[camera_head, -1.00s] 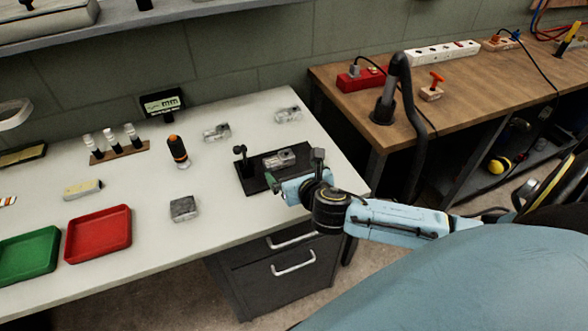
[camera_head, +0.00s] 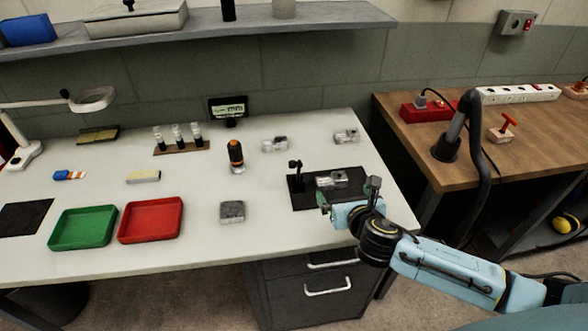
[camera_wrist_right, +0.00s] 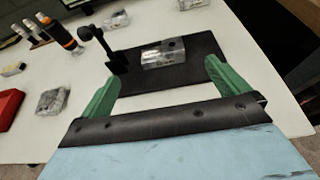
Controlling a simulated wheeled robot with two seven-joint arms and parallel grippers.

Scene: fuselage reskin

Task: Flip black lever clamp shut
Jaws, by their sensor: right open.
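The black lever clamp (camera_head: 296,174) stands upright at the left end of a black base plate (camera_head: 308,202) on the white bench. It also shows in the right wrist view (camera_wrist_right: 97,42), with its arm raised. A grey metal part (camera_head: 331,180) with a clear look lies on the plate, right of the clamp. My right gripper (camera_head: 335,208) is at the plate's front edge. In the right wrist view its green fingers (camera_wrist_right: 161,72) are wide apart and empty. The left finger is near the clamp's foot, with no clear contact. My left gripper is out of view.
A grey block (camera_head: 232,212), a red tray (camera_head: 151,220) and a green tray (camera_head: 84,228) lie to the left. An orange-and-black bottle (camera_head: 236,156) and two small metal parts stand behind. A wooden bench (camera_head: 450,170) is at the right.

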